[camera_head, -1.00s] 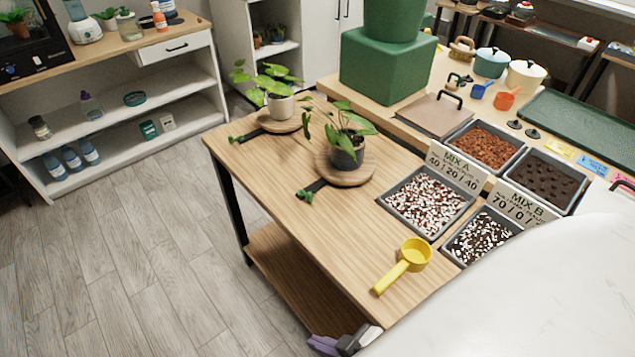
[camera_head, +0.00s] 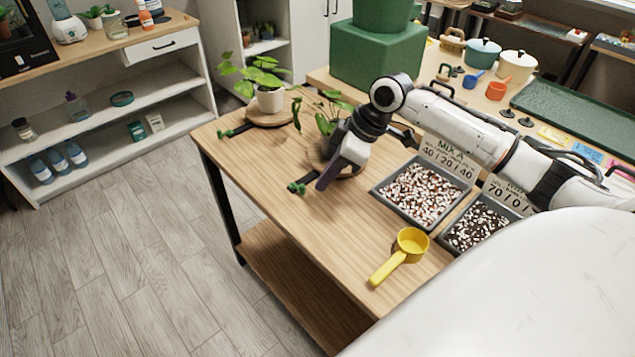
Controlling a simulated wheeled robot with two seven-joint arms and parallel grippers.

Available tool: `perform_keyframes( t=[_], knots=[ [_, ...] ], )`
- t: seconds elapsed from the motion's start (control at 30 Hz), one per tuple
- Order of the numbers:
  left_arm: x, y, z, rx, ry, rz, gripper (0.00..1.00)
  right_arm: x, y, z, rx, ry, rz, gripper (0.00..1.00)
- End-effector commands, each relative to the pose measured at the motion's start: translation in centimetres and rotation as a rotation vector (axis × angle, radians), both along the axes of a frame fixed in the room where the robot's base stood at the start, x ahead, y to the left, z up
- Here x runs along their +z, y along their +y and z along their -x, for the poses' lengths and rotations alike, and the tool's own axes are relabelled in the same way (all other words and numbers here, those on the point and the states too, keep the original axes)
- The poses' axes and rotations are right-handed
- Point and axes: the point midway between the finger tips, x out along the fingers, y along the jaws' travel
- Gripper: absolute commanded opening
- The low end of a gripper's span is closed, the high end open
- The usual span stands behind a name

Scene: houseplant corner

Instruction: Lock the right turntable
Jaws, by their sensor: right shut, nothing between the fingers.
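The right turntable (camera_head: 350,173) is a round wooden disc on the table, mostly hidden behind my right gripper. A leafy plant (camera_head: 328,122) stands on it, its dark pot largely covered by my arm. A green lever knob (camera_head: 297,188) lies at the turntable's front left. My right gripper (camera_head: 322,184) is shut and empty, pointing down just right of the knob; I cannot tell whether it touches it. My left gripper is not in view.
A yellow scoop (camera_head: 403,255) lies near the table's front edge. Trays of pebbly mix (camera_head: 422,195) and dark mix (camera_head: 476,228) sit to the right, under my right arm. A green block (camera_head: 377,57) stands behind. The table's front left (camera_head: 255,165) is clear.

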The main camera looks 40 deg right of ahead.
Motion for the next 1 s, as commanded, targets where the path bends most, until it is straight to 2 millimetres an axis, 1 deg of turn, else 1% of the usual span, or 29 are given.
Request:
perform_keyframes(
  t=[0.03, 0.1, 0.2, 0.3, 0.53, 0.67, 0.77, 0.87, 1.0],
  knots=[
    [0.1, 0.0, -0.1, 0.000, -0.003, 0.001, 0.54, 1.9, -2.2, -0.1, 0.044, 0.004, 0.040, 0.00],
    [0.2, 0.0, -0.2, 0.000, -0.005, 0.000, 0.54, 3.6, -4.1, 0.4, 0.103, 0.015, 0.072, 0.00],
    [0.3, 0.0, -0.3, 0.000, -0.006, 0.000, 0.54, 5.0, -5.4, 0.8, 0.153, 0.022, 0.092, 0.00],
    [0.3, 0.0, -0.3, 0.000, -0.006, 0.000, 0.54, 5.3, -5.8, 1.0, 0.170, 0.026, 0.097, 0.00],
    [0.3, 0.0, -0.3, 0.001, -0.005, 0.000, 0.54, 5.2, -5.7, 1.0, 0.169, 0.025, 0.096, 0.00],
    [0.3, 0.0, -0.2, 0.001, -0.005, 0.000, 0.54, 4.8, -5.5, 0.9, 0.169, 0.027, 0.095, 0.00],
    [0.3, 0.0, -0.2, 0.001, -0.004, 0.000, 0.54, 3.7, -5.2, 0.6, 0.169, 0.027, 0.095, 0.00],
    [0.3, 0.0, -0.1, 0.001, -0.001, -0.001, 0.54, 2.0, -4.6, 0.2, 0.168, 0.027, 0.093, 0.00],
    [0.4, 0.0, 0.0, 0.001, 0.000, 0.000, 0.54, -0.8, -3.7, -0.5, 0.168, 0.029, 0.093, 0.00]
  ],
)
